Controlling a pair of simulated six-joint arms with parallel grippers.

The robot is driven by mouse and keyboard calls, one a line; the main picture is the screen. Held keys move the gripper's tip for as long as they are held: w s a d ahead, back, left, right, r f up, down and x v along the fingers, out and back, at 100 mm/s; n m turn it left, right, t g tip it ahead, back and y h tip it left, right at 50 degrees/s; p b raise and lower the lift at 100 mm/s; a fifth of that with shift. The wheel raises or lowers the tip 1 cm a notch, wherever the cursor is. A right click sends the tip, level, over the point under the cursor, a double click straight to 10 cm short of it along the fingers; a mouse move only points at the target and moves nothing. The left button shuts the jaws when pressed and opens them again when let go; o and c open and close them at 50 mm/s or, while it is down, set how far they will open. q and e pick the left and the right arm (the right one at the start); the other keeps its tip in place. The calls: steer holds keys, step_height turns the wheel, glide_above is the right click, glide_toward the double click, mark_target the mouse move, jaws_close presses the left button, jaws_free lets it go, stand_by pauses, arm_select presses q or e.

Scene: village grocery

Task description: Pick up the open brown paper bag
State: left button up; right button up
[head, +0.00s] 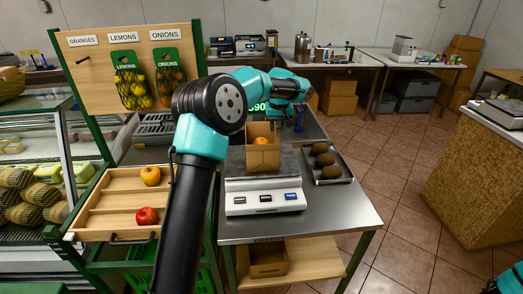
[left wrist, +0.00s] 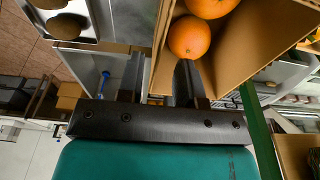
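The open brown paper bag (head: 263,158) stands upright at the back of the white scale on the steel counter, with oranges inside. In the left wrist view, its wall (left wrist: 220,75) and two oranges (left wrist: 189,36) fill the upper middle. My left gripper (left wrist: 158,78) is at the bag's rim. One finger is inside the bag and the other is outside, with the wall between them and visible space beside it, so it looks open. In the head view my own arm hides most of this gripper. Only a bit of my right arm shows at the bottom right corner; its gripper is not visible.
A white scale (head: 264,203) lies under the bag. A metal tray (head: 335,174) with brown fruits is at its right. A wooden tray (head: 112,207) with an apple and another fruit is at left. A produce board (head: 95,60) stands behind it.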

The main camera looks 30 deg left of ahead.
arm_select(q)
steer(key=shift+f, duration=0.3)
steer(key=f, duration=0.3)
steer(key=w+f, duration=0.1)
steer(key=f, duration=0.1)
steer(key=shift+a, duration=0.3)
steer(key=shift+c, duration=0.2)
jaws_close()
stand_by(0.4)
